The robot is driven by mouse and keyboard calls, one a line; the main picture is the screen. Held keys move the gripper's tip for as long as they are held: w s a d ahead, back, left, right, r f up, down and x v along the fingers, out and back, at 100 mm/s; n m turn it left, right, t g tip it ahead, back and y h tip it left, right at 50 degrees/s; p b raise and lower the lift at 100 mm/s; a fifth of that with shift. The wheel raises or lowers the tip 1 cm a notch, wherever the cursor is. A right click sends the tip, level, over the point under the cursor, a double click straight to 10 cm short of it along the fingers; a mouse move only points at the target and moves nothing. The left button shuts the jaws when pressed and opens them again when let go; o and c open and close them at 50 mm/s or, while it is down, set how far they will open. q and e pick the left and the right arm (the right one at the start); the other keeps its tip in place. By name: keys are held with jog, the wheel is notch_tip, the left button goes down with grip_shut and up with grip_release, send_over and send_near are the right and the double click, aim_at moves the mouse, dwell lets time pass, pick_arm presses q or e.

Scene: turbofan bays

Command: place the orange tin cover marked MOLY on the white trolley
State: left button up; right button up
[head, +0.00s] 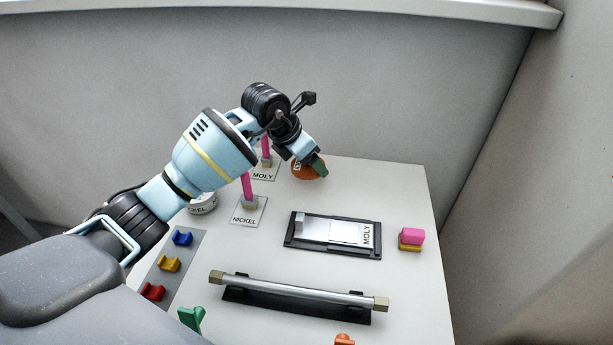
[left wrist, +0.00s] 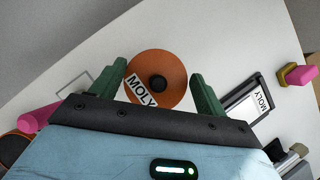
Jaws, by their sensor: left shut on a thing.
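The orange tin cover (left wrist: 165,62) is a round disc with a black knob and a white MOLY label. It is between the green fingers of my left gripper (left wrist: 158,72), which is shut on it. In the head view the cover (head: 307,173) shows partly behind the fingers (head: 315,163) at the back edge of a pale table (head: 400,180). I cannot tell whether it is lifted or touching the surface. I cannot tell whether this pale table is the white trolley; no other trolley shows. My right gripper is not in view.
Pink posts stand by MOLY (head: 263,176) and NICKEL (head: 243,219) labels. A white tin (head: 203,204), a black-framed MOLY slide (head: 330,234), a metal bar on a black stand (head: 300,290), coloured blocks (head: 182,238) and a pink block (head: 411,236) occupy the table. Walls stand behind and right.

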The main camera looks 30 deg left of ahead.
aim_at(308, 166)
pick_arm(q)
jog(key=shift+f, duration=1.95)
jog(key=shift+f, duration=0.1)
jog(key=shift+f, duration=0.1)
jog(key=o, duration=1)
jog(key=shift+r, duration=0.45)
jog(key=v, duration=1.1)
jog(key=shift+s+a+r+p, duration=0.1)
jog(key=shift+s+r+p, duration=0.05)
jog(key=shift+s+p, duration=0.15)
jog(key=shift+w, duration=0.1)
